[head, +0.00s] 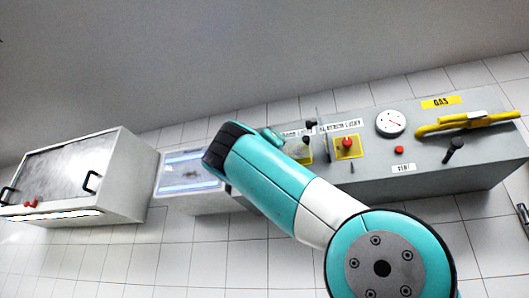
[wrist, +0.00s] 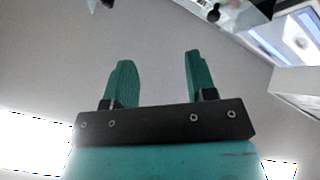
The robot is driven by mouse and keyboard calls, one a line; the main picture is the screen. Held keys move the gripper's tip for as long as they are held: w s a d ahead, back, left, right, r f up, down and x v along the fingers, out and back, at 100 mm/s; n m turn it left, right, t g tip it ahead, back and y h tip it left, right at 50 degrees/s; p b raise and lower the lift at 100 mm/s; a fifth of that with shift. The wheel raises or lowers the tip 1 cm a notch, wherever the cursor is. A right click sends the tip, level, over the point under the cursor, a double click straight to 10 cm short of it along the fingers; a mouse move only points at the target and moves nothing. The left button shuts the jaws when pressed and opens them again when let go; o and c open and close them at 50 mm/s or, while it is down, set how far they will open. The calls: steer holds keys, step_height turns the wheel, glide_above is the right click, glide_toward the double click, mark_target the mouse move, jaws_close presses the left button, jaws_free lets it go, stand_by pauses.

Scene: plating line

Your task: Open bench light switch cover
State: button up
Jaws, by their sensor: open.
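The grey control panel (head: 440,165) is on the right in the head view. The right one (head: 347,147) carries a red knob. The left one (head: 306,154) is partly hidden by my arm, with black knobs beside it. A thin clear pane (head: 322,125) stands between them; I cannot tell which switch it belongs to. The labels above are too small to read surely. My gripper (wrist: 159,65) is open and empty in the wrist view, facing a plain grey surface. It is hidden in the head view.
The panel also bears a round gauge (head: 391,122), a red button (head: 399,150), a black lever (head: 454,149) and a yellow handle (head: 465,123) under a GAS label. A display unit (head: 183,175) and a grey cabinet (head: 125,175) stand to the left.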

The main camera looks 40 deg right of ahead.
steer(key=shift+w+a+f+b, duration=0.3)
steer(key=shift+a+f, duration=0.3)
steer(key=shift+a, duration=0.15)
steer(key=shift+s+f, duration=0.1)
steer(key=b+v, duration=0.9)
steer(key=v, duration=0.8)
steer(key=shift+a+b, duration=0.15)
steer(key=shift+b, duration=0.25)
